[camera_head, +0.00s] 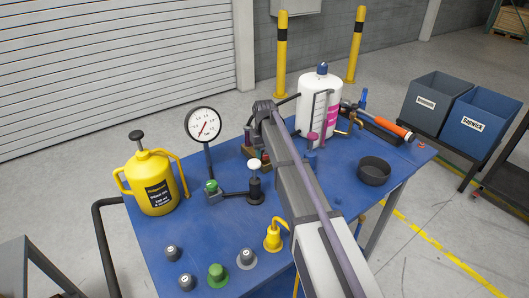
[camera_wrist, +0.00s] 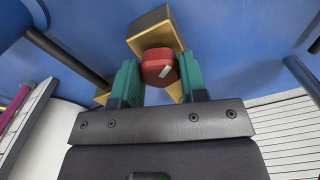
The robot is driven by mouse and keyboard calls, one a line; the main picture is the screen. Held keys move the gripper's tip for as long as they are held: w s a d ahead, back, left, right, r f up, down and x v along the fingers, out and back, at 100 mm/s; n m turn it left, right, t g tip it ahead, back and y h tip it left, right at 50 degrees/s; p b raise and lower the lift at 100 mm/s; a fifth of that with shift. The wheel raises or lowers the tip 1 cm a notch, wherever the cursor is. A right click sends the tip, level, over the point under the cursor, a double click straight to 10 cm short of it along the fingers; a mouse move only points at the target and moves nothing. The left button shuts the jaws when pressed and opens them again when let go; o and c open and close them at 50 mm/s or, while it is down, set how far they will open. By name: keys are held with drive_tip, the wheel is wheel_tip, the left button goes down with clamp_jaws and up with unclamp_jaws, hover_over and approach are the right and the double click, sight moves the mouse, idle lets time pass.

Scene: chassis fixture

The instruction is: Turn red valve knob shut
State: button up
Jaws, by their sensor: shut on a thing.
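The red valve knob (camera_wrist: 158,60) sits in front of a brass-coloured valve body (camera_wrist: 155,30) in the wrist view. It has a short white mark on its face, tilted up to the right. My gripper (camera_wrist: 160,80) has its two teal fingers on either side of the knob, shut on it. Only part of a brownish block (camera_head: 248,150) shows beside my arm there, and I cannot make out the fingertips.
The blue table (camera_head: 190,235) carries a yellow oil can (camera_head: 153,185), a pressure gauge (camera_head: 203,124), a white bottle (camera_head: 319,105) and a dark round dish (camera_head: 374,171). Several small knobs stand at the front, including a green one (camera_head: 217,273). Dark pipes flank the valve in the wrist view.

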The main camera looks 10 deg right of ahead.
drive_tip(key=m, duration=0.6)
drive_tip(key=shift+m, duration=0.4)
idle(0.3)
drive_tip(key=o, duration=0.9)
wheel_tip(320, 180, up, 11)
drive_tip(key=p, duration=1.1)
drive_tip(key=shift+f, duration=0.1)
